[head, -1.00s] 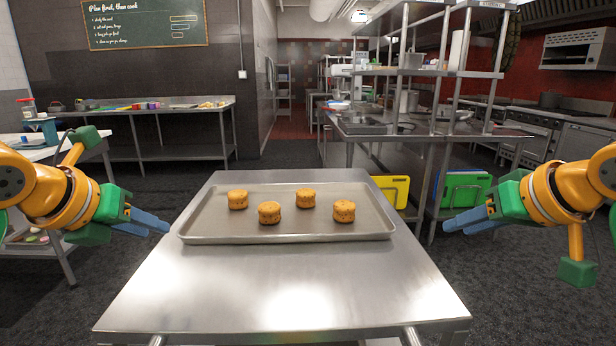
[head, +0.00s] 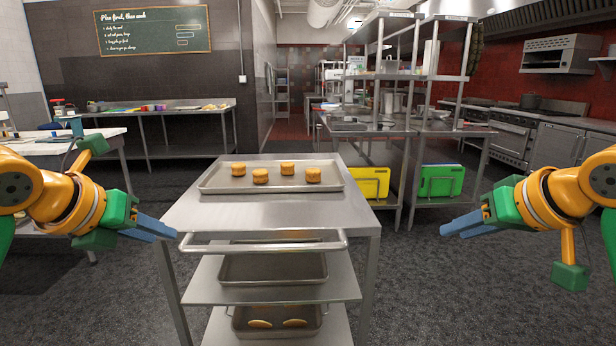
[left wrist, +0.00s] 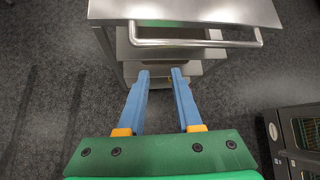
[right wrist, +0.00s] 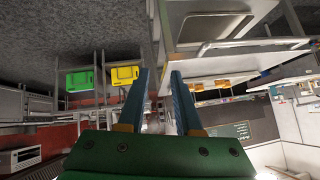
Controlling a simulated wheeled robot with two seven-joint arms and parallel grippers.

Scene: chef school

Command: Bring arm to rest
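My left gripper (head: 158,230) is at the left in the head view, beside the cart's near left corner. In the left wrist view its blue fingers (left wrist: 158,72) are apart with nothing between them. My right gripper (head: 446,227) is at the right in the head view, over free floor. In the right wrist view its blue fingers (right wrist: 160,74) are apart and empty. Both grippers are clear of the cart.
A steel cart (head: 300,217) stands ahead. A baking tray (head: 219,186) with several round golden pastries (head: 287,169) lies on top. Its front handle (head: 262,246) faces me. Lower shelves hold more trays. Yellow (head: 370,182) and green (head: 441,181) boards stand behind. Carpet at the right is clear.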

